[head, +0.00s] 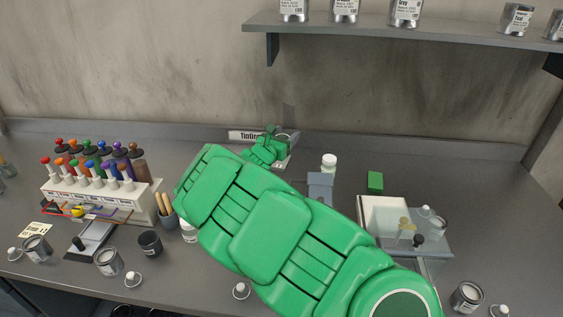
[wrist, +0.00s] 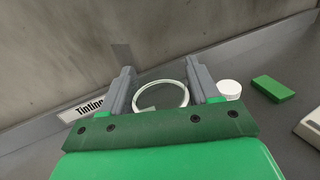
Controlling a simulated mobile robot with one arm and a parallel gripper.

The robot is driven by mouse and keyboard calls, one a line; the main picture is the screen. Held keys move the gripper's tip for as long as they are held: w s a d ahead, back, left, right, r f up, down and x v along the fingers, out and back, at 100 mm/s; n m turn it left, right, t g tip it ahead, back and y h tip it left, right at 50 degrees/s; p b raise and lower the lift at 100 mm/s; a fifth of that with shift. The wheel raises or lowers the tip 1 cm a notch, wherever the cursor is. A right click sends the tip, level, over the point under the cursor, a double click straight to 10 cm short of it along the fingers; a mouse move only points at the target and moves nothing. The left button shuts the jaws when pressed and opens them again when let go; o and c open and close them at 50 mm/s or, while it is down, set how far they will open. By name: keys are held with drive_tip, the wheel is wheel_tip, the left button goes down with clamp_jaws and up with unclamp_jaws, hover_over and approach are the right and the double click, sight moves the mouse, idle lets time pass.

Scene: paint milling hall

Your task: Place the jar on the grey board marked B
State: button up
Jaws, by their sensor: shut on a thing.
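My gripper (wrist: 161,92) shows in the wrist view with its two grey fingers on either side of a round, pale-rimmed jar (wrist: 161,108). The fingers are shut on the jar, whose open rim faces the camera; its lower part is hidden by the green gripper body. In the head view my gripper (head: 284,138) is at the back of the bench, right of the "Tinting" sign (head: 243,135). The jar is small and hard to make out there. I cannot pick out a grey board with a readable B in either view.
A white-capped bottle (head: 329,163), a grey block (head: 319,187) and a green block (head: 375,182) stand right of my gripper. A balance (head: 383,214) is further right. A rack of coloured bottles (head: 95,195) stands left. A shelf (head: 430,32) with tins overhangs the back right.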

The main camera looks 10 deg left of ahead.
drive_tip(key=shift+w+d+r, duration=0.1)
drive_tip(key=shift+w+d, duration=0.45)
drive_tip(key=shift+d, duration=0.2)
drive_tip(key=shift+w, duration=0.2)
drive_tip(key=w+a+f, duration=0.3)
drive_tip(key=w+f, duration=0.6)
drive_tip(key=w, duration=0.4)
drive_tip(key=shift+a+f, duration=0.15)
drive_tip(key=shift+f, duration=0.15)
drive_tip(key=shift+w+f, duration=0.15)
drive_tip(key=shift+f, duration=1.55)
drive_tip(key=shift+f, duration=0.1)
drive_tip(key=o, duration=1)
